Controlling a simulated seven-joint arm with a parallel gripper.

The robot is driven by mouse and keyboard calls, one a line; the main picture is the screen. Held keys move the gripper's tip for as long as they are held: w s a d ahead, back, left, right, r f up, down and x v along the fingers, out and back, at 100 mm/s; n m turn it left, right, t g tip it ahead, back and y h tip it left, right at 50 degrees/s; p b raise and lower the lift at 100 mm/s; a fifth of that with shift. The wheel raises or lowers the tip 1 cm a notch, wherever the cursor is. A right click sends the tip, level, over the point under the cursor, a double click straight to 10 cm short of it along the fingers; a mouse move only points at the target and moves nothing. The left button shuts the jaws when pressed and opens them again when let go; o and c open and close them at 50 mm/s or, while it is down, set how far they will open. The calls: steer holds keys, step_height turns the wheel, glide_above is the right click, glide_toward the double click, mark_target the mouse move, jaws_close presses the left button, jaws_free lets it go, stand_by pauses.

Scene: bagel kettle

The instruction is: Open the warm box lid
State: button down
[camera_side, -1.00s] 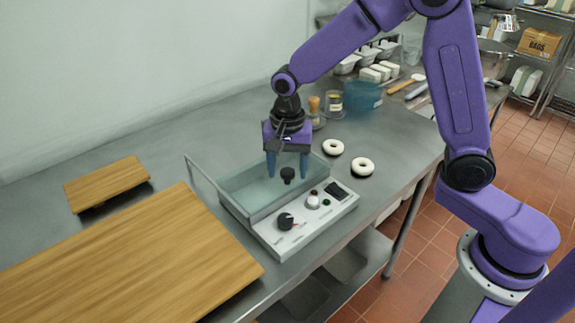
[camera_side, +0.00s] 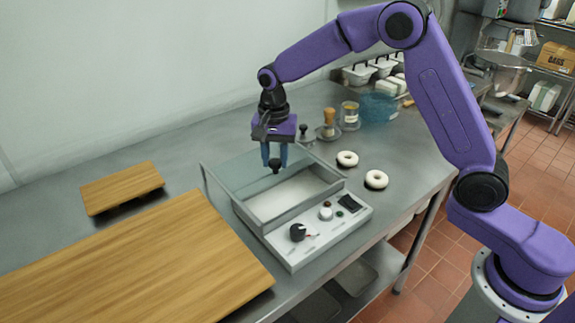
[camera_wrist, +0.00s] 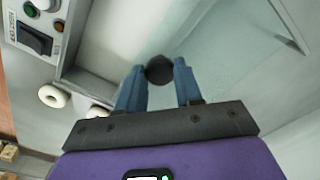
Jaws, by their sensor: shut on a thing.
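The warm box (camera_side: 262,230) is a pale metal case with a control panel along its front right. It also shows at the upper left of the wrist view (camera_wrist: 85,18). Its clear lid (camera_side: 228,176) lies toward the back left of the box, and the pale inside shows along the front right part. A black round knob (camera_side: 275,167) stands on the lid. My gripper (camera_side: 274,158) points down above the lid, shut on this knob. The wrist view shows the knob (camera_wrist: 160,70) between the blue fingertips (camera_wrist: 158,75). The lid's exact tilt is hard to tell.
Jars, a wooden-handled tool (camera_side: 328,122) and a blue bowl (camera_side: 378,107) stand behind. A large wooden board (camera_side: 130,260) and a smaller one (camera_side: 122,187) lie to the left.

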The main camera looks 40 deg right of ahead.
steer(key=shift+w, duration=2.4)
steer(key=c, duration=0.7)
jaws_free()
steer(key=shift+c, duration=0.2)
step_height(320, 180, up, 18)
steer(key=shift+f, duration=0.25)
steer(key=shift+s+a, duration=0.1)
steer(key=shift+s, duration=0.1)
